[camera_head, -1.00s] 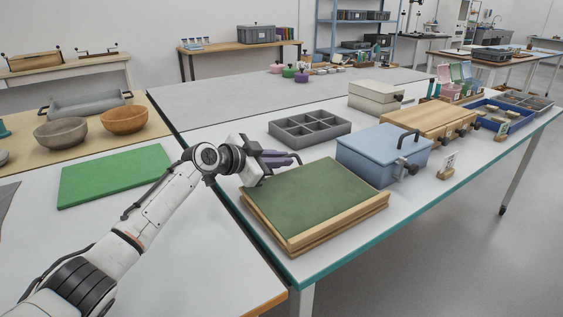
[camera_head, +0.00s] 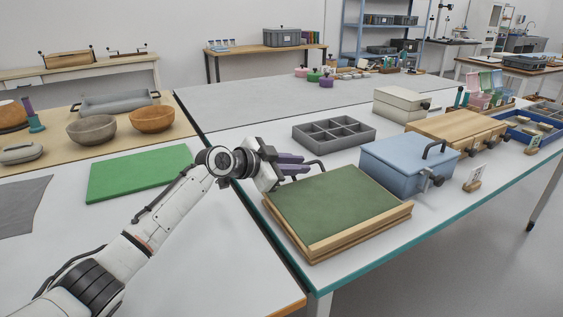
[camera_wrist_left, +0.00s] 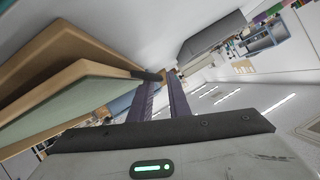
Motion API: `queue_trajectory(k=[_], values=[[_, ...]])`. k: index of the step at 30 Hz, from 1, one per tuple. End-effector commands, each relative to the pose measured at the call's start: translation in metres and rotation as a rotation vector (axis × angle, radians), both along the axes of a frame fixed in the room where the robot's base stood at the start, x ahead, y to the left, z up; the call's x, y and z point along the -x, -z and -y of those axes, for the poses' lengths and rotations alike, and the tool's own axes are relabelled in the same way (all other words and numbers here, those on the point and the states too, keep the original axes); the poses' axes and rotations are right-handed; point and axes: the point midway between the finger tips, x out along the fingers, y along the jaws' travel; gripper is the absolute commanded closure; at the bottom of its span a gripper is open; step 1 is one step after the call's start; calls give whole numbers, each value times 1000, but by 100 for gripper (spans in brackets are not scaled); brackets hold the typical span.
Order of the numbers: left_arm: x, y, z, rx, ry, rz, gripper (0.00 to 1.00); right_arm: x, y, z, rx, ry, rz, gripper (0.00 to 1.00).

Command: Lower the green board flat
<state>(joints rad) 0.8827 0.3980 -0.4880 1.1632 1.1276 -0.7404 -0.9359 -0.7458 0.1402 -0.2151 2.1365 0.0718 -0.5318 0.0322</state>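The green board (camera_head: 335,205) has a green face in a pale wooden frame and lies nearly flat on a wooden base at the front of the right-hand table. Whether a small gap stays beneath it is hard to tell. My left gripper (camera_head: 293,167), with purple fingers, is at the board's far left edge. In the left wrist view the board's edge (camera_wrist_left: 85,75) slants in at the left, and a dark tab (camera_wrist_left: 148,75) sits by the fingertips. The fingers (camera_wrist_left: 163,92) stand apart with a gap, and nothing is clearly held. My right gripper is out of view.
A blue lidded box (camera_head: 405,165) stands close behind the board on the right. A grey compartment tray (camera_head: 333,133) lies further back.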

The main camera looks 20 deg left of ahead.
Motion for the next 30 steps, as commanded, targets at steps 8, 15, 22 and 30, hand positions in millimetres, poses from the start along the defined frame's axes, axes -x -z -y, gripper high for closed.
queue_trajectory(k=[8, 15, 22, 30], values=[[39, -19, -28, -2, -1, 1, 84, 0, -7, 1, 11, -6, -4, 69], [58, -28, -40, 1, 0, 1, 84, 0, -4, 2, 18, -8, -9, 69], [60, -29, -41, 1, -1, 1, 84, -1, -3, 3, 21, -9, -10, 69], [59, -45, -41, 1, -1, 1, 100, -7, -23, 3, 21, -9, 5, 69]])
